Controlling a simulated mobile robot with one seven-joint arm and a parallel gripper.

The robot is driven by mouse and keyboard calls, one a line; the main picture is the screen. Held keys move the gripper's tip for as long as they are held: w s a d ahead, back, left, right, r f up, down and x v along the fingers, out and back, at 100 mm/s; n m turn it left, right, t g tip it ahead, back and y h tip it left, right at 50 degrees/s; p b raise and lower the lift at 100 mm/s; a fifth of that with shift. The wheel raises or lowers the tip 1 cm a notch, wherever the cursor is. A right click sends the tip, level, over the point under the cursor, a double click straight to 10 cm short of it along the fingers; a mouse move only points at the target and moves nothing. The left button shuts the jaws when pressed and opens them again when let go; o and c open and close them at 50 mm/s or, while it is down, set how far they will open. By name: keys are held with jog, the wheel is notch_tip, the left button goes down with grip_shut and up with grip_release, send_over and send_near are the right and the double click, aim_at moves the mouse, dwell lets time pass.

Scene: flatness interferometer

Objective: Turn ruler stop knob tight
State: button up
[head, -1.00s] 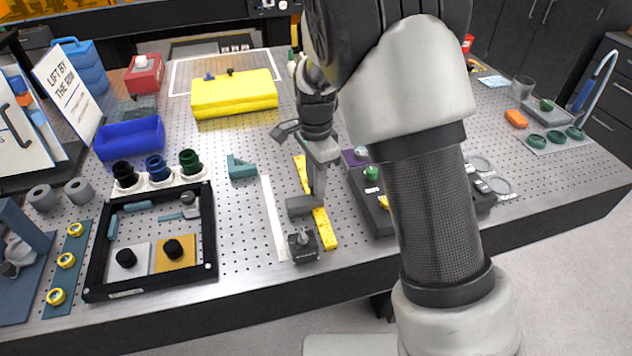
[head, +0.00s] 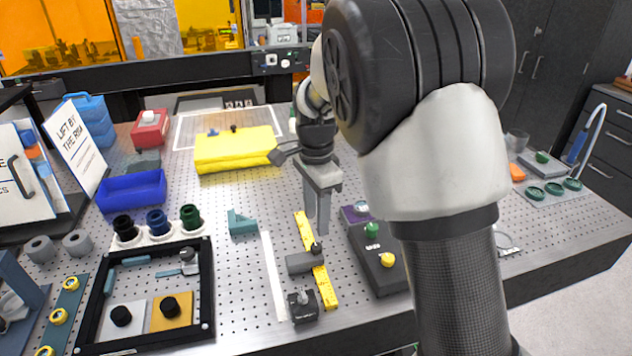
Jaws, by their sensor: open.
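The yellow ruler (head: 326,288) lies on the perforated bench, running from back to front. A grey stop block (head: 300,263) sits across it, with a small dark knob (head: 316,247) on its right end, over the ruler. My gripper (head: 318,228) points down just above and behind this knob in the head view. Its fingers are open and look empty, with a small gap between the tips and the knob. I cannot tell from this view how tight the knob is.
A dark block with a small knob (head: 302,305) stands at the ruler's front end, beside a white strip (head: 274,275). A dark control box (head: 378,262) with green and yellow buttons stands close on the right. A black frame (head: 207,290) lies to the left.

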notch_tip(320, 180, up, 10)
jog(key=shift+f, duration=0.25)
jog(key=s+d+r+n+t+p, duration=0.2)
jog(key=s+d+r+n, duration=0.3)
jog(key=s, duration=0.3)
jog(key=s+d+r+n+t+p, duration=0.1)
jog(key=s+d+r+n+t, duration=0.1)
jog(key=s+d+r+n, duration=0.45)
jog(key=s+d+f+n+t, duration=0.1)
jog(key=s+d+f, duration=0.2)
jog(key=s, duration=0.6)
jog(key=shift+f+t+p, duration=0.25)
jog(key=shift+t+p, duration=0.05)
jog(key=shift+t, duration=0.1)
